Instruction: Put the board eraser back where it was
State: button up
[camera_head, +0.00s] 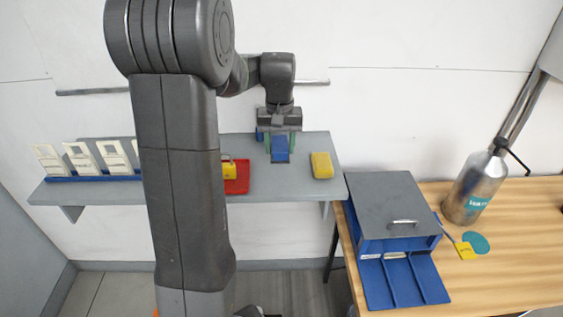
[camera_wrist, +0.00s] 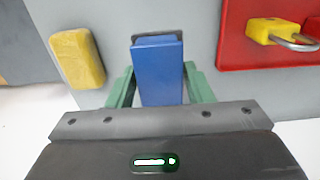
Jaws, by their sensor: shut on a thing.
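The board eraser, a blue block (camera_wrist: 158,75), is between the green fingers of my gripper (camera_wrist: 160,88) in the wrist view. A dark edge shows at its far end; I cannot tell whether this is its felt or a mark on the shelf. In the head view the blue block (camera_head: 280,150) is under my gripper (camera_head: 280,143), over the right part of the grey wall shelf (camera_head: 318,145). My gripper is shut on it. Whether the block touches the shelf is hard to tell.
A yellow sponge-like block (camera_head: 321,165) lies right of my gripper on the shelf. A red tray (camera_head: 240,184) with a yellow padlock (camera_head: 229,171) is to the left, partly behind my arm. White cards (camera_head: 82,158) stand farther left. A blue box (camera_head: 396,211) and metal bottle (camera_head: 475,187) stand on the wooden desk.

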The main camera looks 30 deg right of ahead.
aim_at(280, 171)
jog(key=shift+f, duration=2.9)
jog(key=shift+f, duration=0.15)
jog(key=o, duration=0.9)
notch_tip(280, 171, up, 12)
jog(key=shift+r, duration=0.2)
